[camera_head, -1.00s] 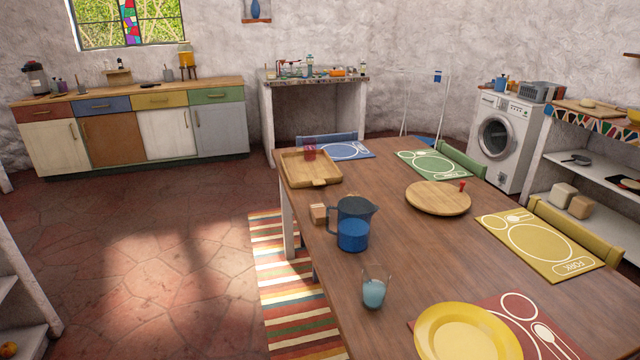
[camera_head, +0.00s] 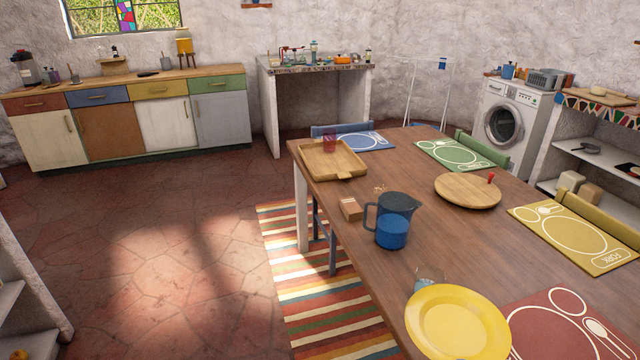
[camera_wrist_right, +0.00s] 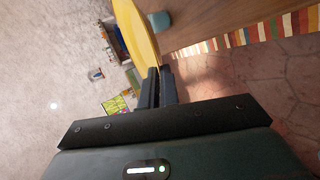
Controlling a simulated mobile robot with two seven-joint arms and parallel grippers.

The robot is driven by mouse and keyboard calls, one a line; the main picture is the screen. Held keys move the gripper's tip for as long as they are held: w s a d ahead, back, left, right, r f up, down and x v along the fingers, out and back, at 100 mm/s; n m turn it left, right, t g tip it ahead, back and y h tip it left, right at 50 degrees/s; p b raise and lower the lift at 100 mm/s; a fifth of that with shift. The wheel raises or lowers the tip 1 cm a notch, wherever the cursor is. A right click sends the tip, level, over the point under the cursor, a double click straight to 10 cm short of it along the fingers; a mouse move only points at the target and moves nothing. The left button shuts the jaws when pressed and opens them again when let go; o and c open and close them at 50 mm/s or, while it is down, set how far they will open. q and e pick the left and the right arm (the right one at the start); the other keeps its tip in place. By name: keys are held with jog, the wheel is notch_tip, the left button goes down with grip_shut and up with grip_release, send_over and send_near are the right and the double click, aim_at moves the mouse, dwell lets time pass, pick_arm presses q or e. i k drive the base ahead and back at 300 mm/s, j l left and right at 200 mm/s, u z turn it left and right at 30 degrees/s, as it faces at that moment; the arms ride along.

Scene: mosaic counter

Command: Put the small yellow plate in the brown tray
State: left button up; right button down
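The yellow plate (camera_head: 458,325) is at the bottom of the head view, in front of the glass and overlapping the red placemat's left edge. It appears lifted off the table. In the right wrist view the plate (camera_wrist_right: 138,32) runs down to my right gripper (camera_wrist_right: 159,72), whose fingers are closed on its rim. The brown tray (camera_head: 328,162) is a wooden tray lying at the table's far left corner, empty except that a red glass (camera_head: 330,142) shows at its back edge; I cannot tell if the glass is inside or behind it. My left gripper is in neither view.
A blue pitcher (camera_head: 393,222) and a small wooden block (camera_head: 350,209) stand between plate and tray. A glass (camera_head: 430,274) is partly hidden behind the plate. A round board (camera_head: 467,191) lies to the right. The table's left edge drops to a striped rug (camera_head: 322,303).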

aim_at(331, 163)
jog(key=i+j, duration=0.15)
jog(key=j, duration=0.15)
jog(key=i+j, duration=0.1)
jog(key=j, duration=0.2)
jog(key=i+j, duration=0.15)
jog(key=j, duration=0.15)
jog(key=i+j, duration=0.65)
jog(key=i, duration=0.25)
jog(key=i+j, duration=0.15)
jog(key=i, duration=0.55)
jog(key=i+j, duration=0.1)
jog(key=i, duration=0.6)
